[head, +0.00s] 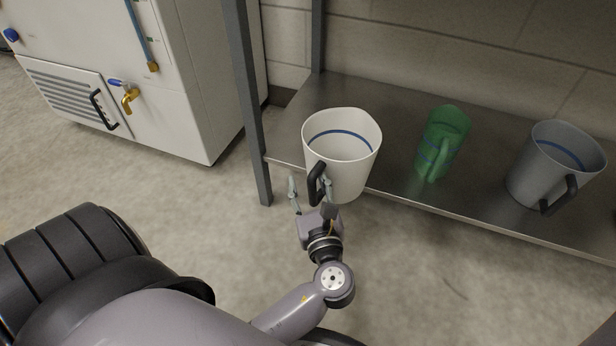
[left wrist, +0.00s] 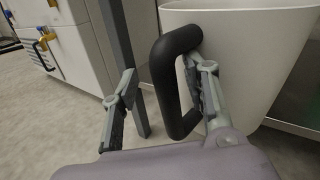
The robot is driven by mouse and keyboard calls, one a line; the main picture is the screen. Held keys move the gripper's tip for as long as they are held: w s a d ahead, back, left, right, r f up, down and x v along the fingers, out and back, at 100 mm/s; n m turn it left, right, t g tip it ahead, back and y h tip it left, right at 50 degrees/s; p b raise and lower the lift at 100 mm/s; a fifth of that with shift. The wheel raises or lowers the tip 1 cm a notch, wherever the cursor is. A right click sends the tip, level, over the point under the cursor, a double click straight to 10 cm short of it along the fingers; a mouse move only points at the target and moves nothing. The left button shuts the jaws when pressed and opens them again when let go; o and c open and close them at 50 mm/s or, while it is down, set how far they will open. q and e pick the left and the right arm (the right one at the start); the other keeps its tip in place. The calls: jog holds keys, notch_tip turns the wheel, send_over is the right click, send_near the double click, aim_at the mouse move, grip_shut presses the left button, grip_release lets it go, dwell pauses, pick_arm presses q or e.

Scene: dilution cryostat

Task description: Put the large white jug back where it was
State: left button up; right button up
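The large white jug (head: 345,158) has a blue line inside and a black handle (head: 316,184) facing me. It is at the left end of the metal shelf (head: 392,140), and its base overlaps the shelf's front edge in the head view. I cannot tell whether it rests fully on the shelf. My left gripper (head: 309,189) is at the handle with its fingers apart. In the left wrist view, the handle's outer bar (left wrist: 163,85) lies between the fingers, nearer the right one, with a clear gap to the left finger. My right gripper is not in view.
A green jug (head: 440,142) and a grey jug (head: 553,168) stand on the shelf to the right. A grey shelf post (head: 247,100) rises just left of the white jug. A white cabinet (head: 185,75) with taps stands at the left. The floor in front is clear.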

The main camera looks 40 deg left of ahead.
pick_arm(q)
grip_shut()
dwell(0.3)
jog(key=shift+r, duration=0.1)
jog(key=shift+d, duration=0.1)
dwell(0.4)
